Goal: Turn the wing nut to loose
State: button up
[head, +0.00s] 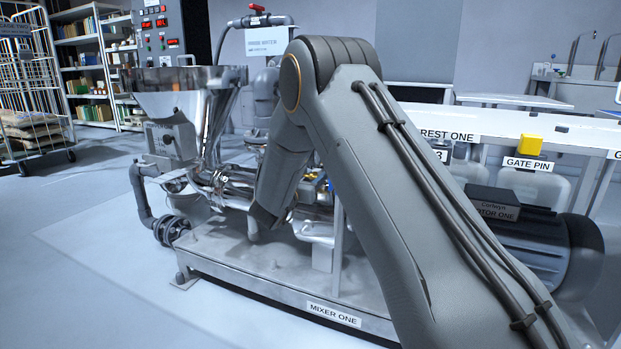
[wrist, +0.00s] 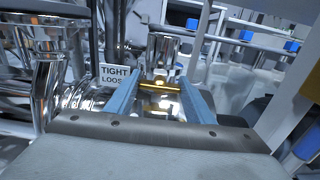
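The brass-coloured wing nut (wrist: 159,85) shows in the wrist view as a bar lying crosswise on a shiny metal fitting. My gripper (wrist: 160,77) has its two blue fingers wide apart, one on each side of the bar. The bar spans most of the gap between them; I cannot tell whether either finger touches it. A white label (wrist: 115,76) reading TIGHT above LOOSE, its end cut off by the left finger, stands just left of the nut. In the head view my arm hides the gripper and the nut.
Polished pipes (wrist: 55,75) stand close on the left in the wrist view. The steel hopper (head: 190,100) and the MIXER ONE base (head: 230,262) are left of my arm. A motor (head: 530,240) and a bench (head: 480,122) with a yellow block (head: 529,145) are right.

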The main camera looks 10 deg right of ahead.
jog(key=c, duration=0.4)
jog(key=shift+o, duration=0.2)
jog(key=shift+a, duration=0.1)
